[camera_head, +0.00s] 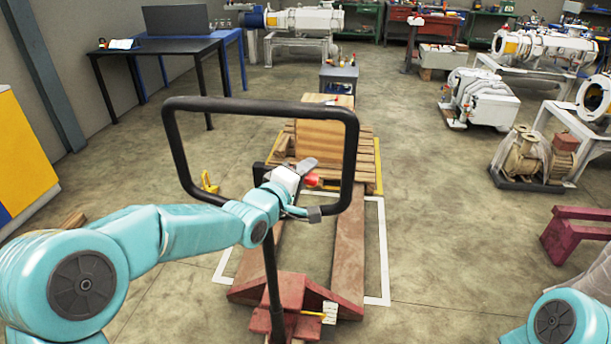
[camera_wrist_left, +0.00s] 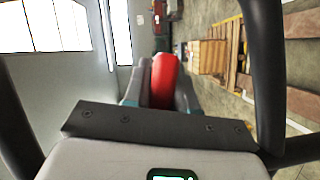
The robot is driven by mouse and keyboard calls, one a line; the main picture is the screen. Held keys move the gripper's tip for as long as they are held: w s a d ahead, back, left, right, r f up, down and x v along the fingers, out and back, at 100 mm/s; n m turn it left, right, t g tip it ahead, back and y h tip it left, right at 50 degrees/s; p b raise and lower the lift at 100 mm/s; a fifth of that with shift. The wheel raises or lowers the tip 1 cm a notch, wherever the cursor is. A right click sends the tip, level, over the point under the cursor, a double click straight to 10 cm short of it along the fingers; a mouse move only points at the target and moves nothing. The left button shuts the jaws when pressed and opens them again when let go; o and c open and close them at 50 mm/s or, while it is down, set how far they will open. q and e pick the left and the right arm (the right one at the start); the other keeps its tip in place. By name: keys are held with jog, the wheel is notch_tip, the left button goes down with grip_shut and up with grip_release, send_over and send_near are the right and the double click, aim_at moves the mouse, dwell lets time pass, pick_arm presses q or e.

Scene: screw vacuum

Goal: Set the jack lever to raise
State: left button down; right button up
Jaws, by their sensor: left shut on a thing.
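The pallet jack (camera_head: 290,290) is red, with a black upright tiller that ends in a large black loop handle (camera_head: 260,105) in the head view. The jack lever (camera_head: 313,180) shows as a small red piece inside the loop. In the left wrist view the lever (camera_wrist_left: 164,78) is a red rounded grip between the grey fingers. My left gripper (camera_head: 304,172) reaches into the loop area from the left and is shut on the lever. The fingers partly hide the lever and its pivot. My right gripper is out of view; only part of my right arm shows.
A white floor outline (camera_head: 384,250) surrounds the forks. A dark red stand (camera_head: 575,235) and a pump (camera_head: 525,155) are at right. Floor between is clear.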

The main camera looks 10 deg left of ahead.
pick_arm(q)
jog(key=shift+a+f+m, duration=0.1)
jog(key=shift+f+m, duration=0.35)
jog(key=shift+m, duration=0.05)
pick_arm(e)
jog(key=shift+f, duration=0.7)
pick_arm(q)
jog(key=c, duration=1)
grip_release()
jog(key=shift+s+a+b, duration=0.15)
jog(key=shift+s+b, duration=0.15)
jog(key=shift+s, duration=0.05)
jog(key=b+v, duration=0.2)
jog(key=v, duration=1.3)
jog(key=shift+s+r, duration=0.2)
jog(key=shift+r, duration=0.15)
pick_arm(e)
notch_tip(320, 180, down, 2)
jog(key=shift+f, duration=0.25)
